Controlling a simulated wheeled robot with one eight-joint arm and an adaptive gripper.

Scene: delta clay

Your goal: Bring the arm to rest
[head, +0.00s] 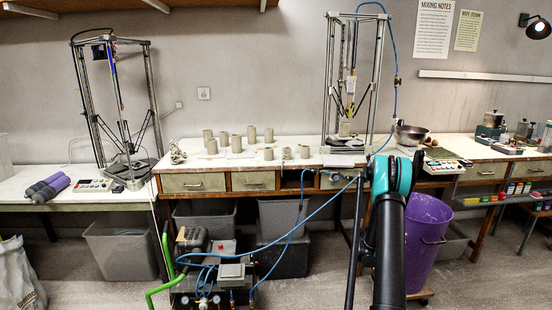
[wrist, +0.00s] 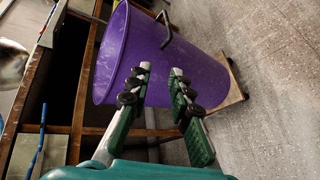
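My arm (head: 391,230) rises in the head view at the right of centre, black with a teal joint, in front of the bench. My gripper is not distinguishable in the head view. In the wrist view my gripper (wrist: 161,72) has its two green and grey fingers apart, with a gap between the tips and nothing held. The purple bin (wrist: 165,60) fills the background beyond the fingertips; whether they touch it cannot be told, but no contact shows.
The purple bin (head: 427,238) stands on a wheeled board right of my arm. A long workbench (head: 210,165) with clay cylinders and a delta printer (head: 352,80) runs along the wall. A compressor (head: 193,240) with blue and green hoses sits on the left. Floor at the right is partly clear.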

